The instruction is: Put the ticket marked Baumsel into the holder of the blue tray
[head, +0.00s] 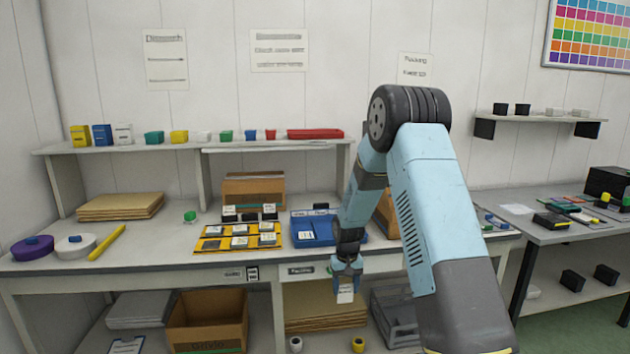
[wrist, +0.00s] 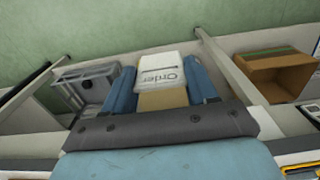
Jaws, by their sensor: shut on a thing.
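My gripper (head: 346,284) hangs in front of the table's front edge, below the tabletop. It is shut on a white ticket (head: 345,296). My arm hides the tray's right part. A small dark piece (head: 321,206) stands at the tray's back edge; I cannot tell whether it is the holder.
A yellow tray (head: 203,246) with several white-labelled pieces lies left of the blue tray. Dark stands with white cards (head: 230,214) stand behind it. A cardboard box (head: 207,318) and a grey crate (head: 388,302) are below the tabletop. A yellow stick (head: 107,242) lies at the left.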

